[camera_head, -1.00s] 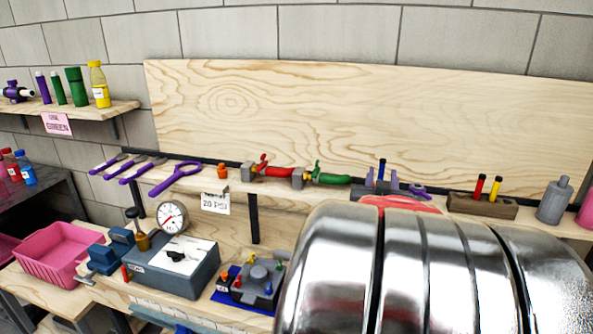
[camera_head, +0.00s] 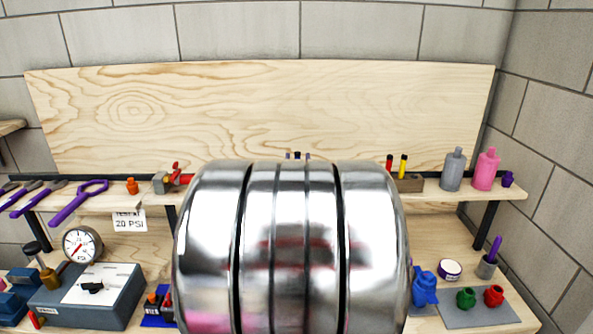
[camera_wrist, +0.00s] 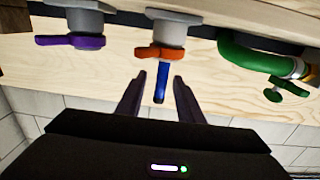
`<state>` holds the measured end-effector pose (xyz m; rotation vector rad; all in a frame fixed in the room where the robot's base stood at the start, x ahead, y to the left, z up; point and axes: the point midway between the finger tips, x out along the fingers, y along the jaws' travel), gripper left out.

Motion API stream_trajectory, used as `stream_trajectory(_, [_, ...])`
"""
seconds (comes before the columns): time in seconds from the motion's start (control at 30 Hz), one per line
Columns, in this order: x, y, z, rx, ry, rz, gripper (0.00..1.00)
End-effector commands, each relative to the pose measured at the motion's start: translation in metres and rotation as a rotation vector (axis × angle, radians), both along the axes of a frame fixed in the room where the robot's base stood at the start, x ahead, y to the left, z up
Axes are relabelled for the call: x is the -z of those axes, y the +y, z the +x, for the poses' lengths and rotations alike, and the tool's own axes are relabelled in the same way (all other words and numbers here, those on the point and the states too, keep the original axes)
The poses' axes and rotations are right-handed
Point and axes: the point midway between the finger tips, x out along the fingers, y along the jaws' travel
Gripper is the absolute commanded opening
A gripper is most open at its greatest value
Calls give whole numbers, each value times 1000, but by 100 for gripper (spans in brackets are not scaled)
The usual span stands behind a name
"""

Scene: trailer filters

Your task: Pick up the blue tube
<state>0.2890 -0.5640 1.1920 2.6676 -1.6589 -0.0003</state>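The slim blue tube (camera_wrist: 160,85) shows in the wrist view, in line with the gap between my fingers. My gripper (camera_wrist: 160,78) is open, with one dark finger on each side of the tube and visible space on both sides. I cannot tell how deep the tube lies between the fingers. One end of the tube is by an orange valve handle (camera_wrist: 160,53). In the head view, only a small dark-blue tip (camera_head: 297,155) shows above my shiny arm, with purple slivers on each side. My gripper and the tube's holder are hidden there.
In the wrist view, a purple-handled valve (camera_wrist: 70,41) is at left and a green hose (camera_wrist: 250,58) at right. In the head view, a brown block (camera_head: 410,184) holds red and yellow tubes; grey (camera_head: 453,170) and pink (camera_head: 486,170) bottles stand further right.

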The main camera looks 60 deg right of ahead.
Motion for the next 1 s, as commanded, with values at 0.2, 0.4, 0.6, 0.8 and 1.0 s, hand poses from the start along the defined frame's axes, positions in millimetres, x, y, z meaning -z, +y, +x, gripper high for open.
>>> stream_trajectory(0.2, [0, 0, -1, 1, 0, 0, 27])
stream_trajectory(0.4, [0, 0, -1, 2, 0, 0, 13])
stream_trajectory(0.6, [0, -1, -1, 2, 0, 0, 0])
stream_trajectory(0.8, [0, -1, -2, 3, 0, 0, 0])
stream_trajectory(1.0, [-2, -1, -2, 3, 0, -1, 0])
